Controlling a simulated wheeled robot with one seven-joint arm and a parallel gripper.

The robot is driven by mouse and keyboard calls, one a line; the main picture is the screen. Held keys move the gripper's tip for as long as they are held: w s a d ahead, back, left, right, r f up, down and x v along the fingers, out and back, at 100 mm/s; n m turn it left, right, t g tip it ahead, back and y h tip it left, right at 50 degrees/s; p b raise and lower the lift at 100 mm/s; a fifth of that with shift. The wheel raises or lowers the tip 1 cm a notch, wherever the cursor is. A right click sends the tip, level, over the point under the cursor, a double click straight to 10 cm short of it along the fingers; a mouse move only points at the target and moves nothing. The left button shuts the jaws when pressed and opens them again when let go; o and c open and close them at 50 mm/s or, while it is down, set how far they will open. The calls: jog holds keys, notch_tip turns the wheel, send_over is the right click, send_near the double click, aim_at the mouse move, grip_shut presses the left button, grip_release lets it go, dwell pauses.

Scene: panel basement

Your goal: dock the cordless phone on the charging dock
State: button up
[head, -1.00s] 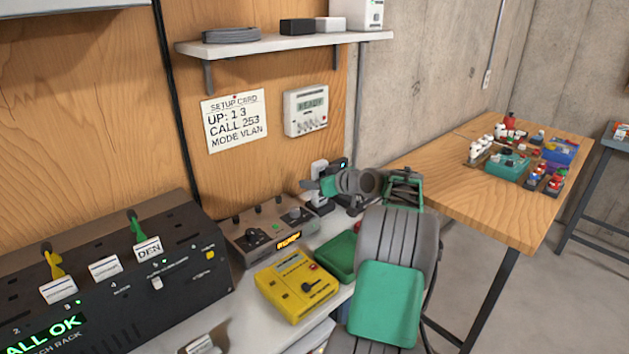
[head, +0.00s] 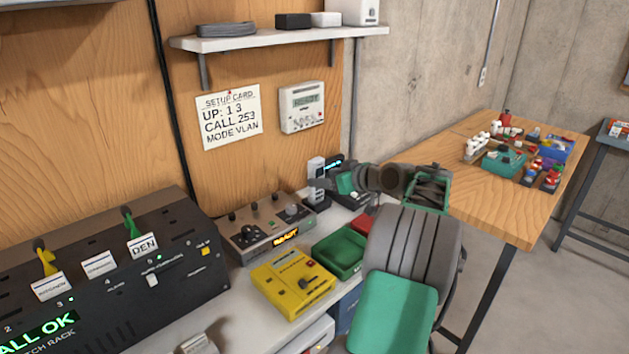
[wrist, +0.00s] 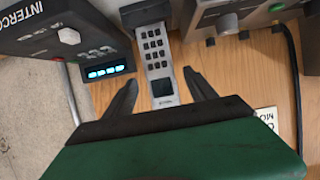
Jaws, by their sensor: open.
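The cordless phone (head: 316,170) is a light grey handset standing upright at the back of the bench, near the wooden wall. In the wrist view the phone (wrist: 155,50) shows its keypad and a small dark screen. Its lower end meets a dark base, which looks like the charging dock (wrist: 144,12); the dock also shows in the head view (head: 318,201). How deep the phone sits in it is hard to tell. My gripper (wrist: 160,80) is open, its fingers on either side of the phone's screen end with visible gaps. My gripper (head: 328,184) partly covers the phone's surroundings in the head view.
A dark intercom (wrist: 65,30) with a cyan display stands close beside the phone. A grey-brown control box (head: 262,228) is on the other side. A green tray (head: 338,252) and a yellow device (head: 292,284) lie in front. A shelf (head: 280,38) is above.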

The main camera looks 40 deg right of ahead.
jog(key=v, duration=0.4)
jog(key=shift+s+r, duration=0.15)
jog(key=shift+s, duration=0.15)
